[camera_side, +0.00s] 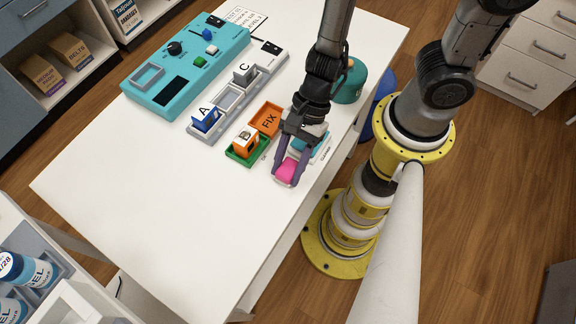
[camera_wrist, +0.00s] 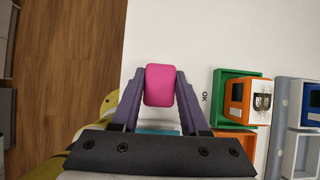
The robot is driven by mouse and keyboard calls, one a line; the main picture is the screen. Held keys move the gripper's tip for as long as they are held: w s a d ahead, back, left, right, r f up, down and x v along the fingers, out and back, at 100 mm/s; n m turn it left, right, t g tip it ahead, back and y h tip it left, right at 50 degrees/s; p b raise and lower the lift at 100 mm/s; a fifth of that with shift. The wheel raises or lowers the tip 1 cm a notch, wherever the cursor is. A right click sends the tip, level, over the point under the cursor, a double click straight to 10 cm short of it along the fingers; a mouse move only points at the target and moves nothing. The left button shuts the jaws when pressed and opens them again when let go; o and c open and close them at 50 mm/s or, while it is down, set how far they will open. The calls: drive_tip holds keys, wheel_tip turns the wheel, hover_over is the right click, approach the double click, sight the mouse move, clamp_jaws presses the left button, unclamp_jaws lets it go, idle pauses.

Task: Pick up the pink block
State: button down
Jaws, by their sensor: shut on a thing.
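The pink block (camera_side: 287,170) is between the fingers of my gripper (camera_side: 291,164) near the right edge of the white table. In the wrist view the pink block (camera_wrist: 160,85) sits between the two purple fingertips of my gripper (camera_wrist: 160,88), which touch its sides. My gripper is shut on it. I cannot tell whether the block is clear of the surface below.
An orange tray marked FIX (camera_side: 267,119) and a green tray (camera_side: 238,153) with an orange-and-white block (camera_side: 245,140) are left of my gripper. A grey tray row (camera_side: 230,98) and teal panel (camera_side: 187,65) stand behind. A teal round container (camera_side: 351,84) is behind right. The table's front (camera_side: 160,210) is clear.

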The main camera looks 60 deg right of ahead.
drive_tip(key=shift+r, duration=4.9)
drive_tip(key=c, duration=1.1)
unclamp_jaws()
drive_tip(key=c, duration=0.5)
drive_tip(key=shift+s, duration=0.2)
drive_tip(key=s+d+n+g, duration=0.1)
drive_tip(key=d+n, duration=0.1)
drive_tip(key=d, duration=0.1)
drive_tip(key=m, duration=0.2)
approach(289, 169)
drive_tip(key=d+r, duration=0.1)
drive_tip(key=d, duration=0.3)
drive_tip(key=shift+t, duration=0.5)
drive_tip(key=shift+s+a+f, duration=0.1)
drive_tip(key=shift+s+f, duration=0.05)
drive_tip(key=shift+f, duration=1.25)
drive_tip(key=shift+s+a+f, duration=0.1)
drive_tip(key=shift+f, duration=1.35)
